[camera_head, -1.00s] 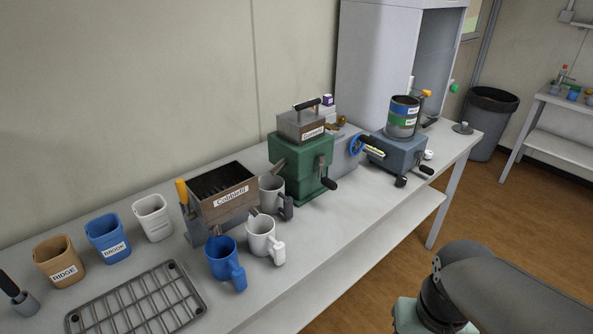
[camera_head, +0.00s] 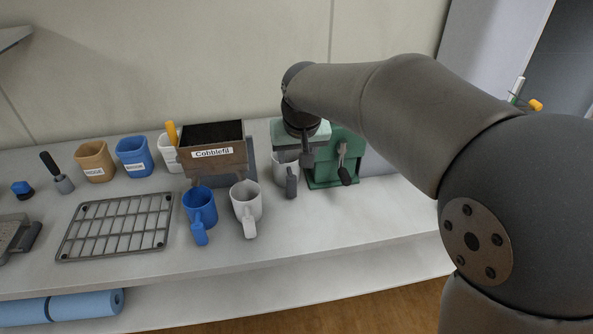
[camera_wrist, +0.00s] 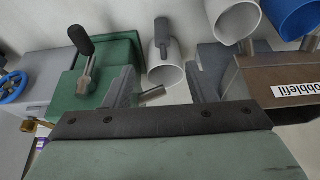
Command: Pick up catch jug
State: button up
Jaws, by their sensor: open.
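A pale grey jug with a dark grey handle (camera_head: 291,181) stands on the bench between the Cobblefil hopper box and the green crank machine; I take it to be the catch jug. In the wrist view this jug (camera_wrist: 165,68) lies between my two fingers, its open rim facing me and a metal spout near it. My gripper (camera_wrist: 168,78) is open, with a finger on each side of the jug; I cannot tell whether they touch it. In the head view my gripper (camera_head: 306,152) is over the jug and partly hides it.
A white jug (camera_head: 246,204) and a blue jug (camera_head: 200,208) stand close by, left of the jug. The Cobblefil box (camera_head: 222,160) is behind them. The green machine (camera_head: 328,176) with its crank is close on the right. A wire rack (camera_head: 116,226) lies farther left.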

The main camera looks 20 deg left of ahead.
aim_at(291, 185)
jog(key=x, duration=0.7)
jog(key=p+x, duration=0.1)
jog(key=x, duration=0.3)
jog(key=shift+w+a+f, duration=0.1)
jog(key=shift+a+f, duration=0.05)
jog(key=shift+a, duration=0.3)
jog(key=shift+d+p+x, duration=0.1)
jog(key=shift+p+x, duration=0.25)
jog(key=shift+x, duration=1.15)
jog(key=shift+d+p+x, duration=0.15)
jog(key=shift+p+x, duration=0.15)
jog(key=shift+x, duration=1.2)
grip_shut()
